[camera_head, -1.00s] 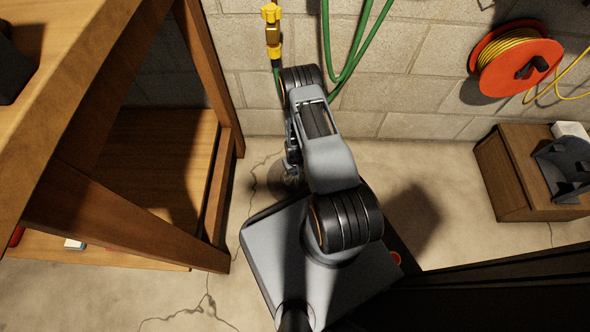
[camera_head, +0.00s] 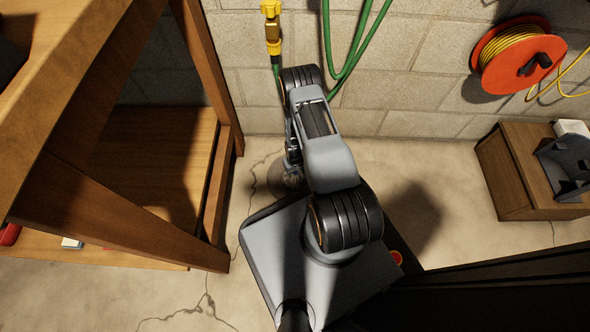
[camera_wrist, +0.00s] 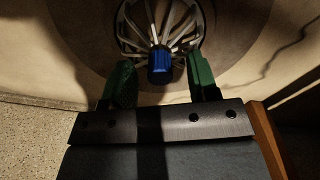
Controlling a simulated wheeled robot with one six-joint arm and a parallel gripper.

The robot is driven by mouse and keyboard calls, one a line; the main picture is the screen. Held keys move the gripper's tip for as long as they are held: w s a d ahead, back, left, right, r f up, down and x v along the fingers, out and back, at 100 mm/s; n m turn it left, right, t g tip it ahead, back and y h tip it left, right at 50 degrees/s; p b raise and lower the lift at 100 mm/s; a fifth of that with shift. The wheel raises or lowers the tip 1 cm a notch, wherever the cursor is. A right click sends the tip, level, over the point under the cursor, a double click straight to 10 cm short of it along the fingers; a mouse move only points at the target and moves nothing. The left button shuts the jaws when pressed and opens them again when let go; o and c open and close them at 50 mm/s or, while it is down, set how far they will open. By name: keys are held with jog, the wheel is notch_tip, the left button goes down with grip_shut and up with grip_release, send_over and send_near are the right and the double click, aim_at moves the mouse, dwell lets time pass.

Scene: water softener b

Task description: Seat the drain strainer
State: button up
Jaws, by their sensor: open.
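The drain strainer (camera_wrist: 143,38) is a round metal cage of pale spokes with a blue knob (camera_wrist: 160,65) at its near side. It shows at the top middle of the wrist view, over a darker round area of floor (camera_wrist: 92,42); whether it sits level in the drain I cannot tell. My gripper (camera_wrist: 161,78) is open, its two green fingers apart on either side of the knob, with a gap to each. In the head view, my arm hides most of the gripper, and a dark round patch (camera_head: 284,186) shows on the floor below it.
A wooden bench (camera_head: 128,232) stands close on the left. A block wall (camera_head: 420,65) with a green hose (camera_head: 343,75) and an orange cord reel (camera_head: 517,62) is behind. A wooden box (camera_head: 505,180) stands at the right. Cracked floor lies between.

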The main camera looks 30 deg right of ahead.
notch_tip(320, 180, up, 14)
jog(key=p, duration=0.6)
jog(key=shift+p, duration=0.3)
jog(key=shift+f, duration=0.15)
